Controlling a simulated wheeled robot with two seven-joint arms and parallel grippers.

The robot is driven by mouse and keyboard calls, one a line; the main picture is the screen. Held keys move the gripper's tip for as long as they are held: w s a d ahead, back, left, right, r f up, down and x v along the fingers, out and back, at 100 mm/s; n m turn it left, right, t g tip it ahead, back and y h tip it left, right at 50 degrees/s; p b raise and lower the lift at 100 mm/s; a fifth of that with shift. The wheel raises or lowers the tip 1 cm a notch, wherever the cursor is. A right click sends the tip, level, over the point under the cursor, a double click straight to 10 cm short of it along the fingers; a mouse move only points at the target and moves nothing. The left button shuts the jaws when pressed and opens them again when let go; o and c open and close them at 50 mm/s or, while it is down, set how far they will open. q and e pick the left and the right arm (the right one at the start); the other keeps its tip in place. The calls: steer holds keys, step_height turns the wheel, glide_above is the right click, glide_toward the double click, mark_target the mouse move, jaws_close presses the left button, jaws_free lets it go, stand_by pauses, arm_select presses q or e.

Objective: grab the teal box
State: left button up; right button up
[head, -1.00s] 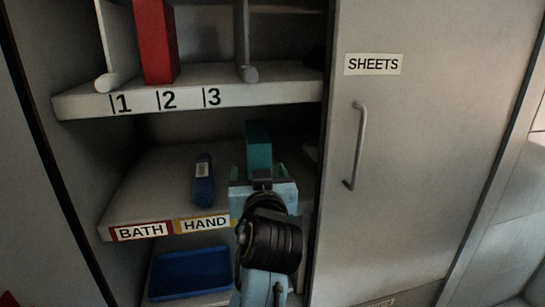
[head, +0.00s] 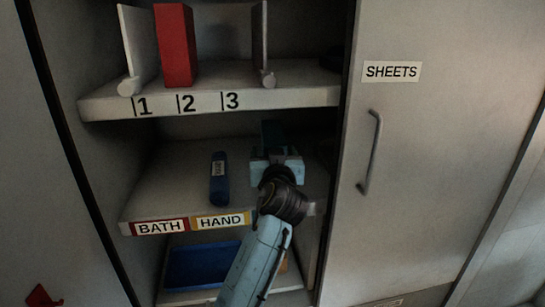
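The teal box (head: 271,134) stands upright on the middle shelf, dim and partly hidden behind my gripper. My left gripper (head: 274,152) is at the end of the light blue arm that rises from the bottom, slightly left of centre. It is directly in front of the box and overlaps its lower part in the picture. The fingers are too dark and too covered to tell whether they are open or shut on the box. My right gripper is not in view.
A red box (head: 176,46) stands on the upper shelf between dividers. A blue tray (head: 200,266) is below. The closed SHEETS door (head: 430,160) bounds the right side.

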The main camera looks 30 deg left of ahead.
arm_select(q)
steer(key=shift+c, duration=0.4)
steer(key=c, duration=1.2)
steer(key=shift+r, duration=0.2)
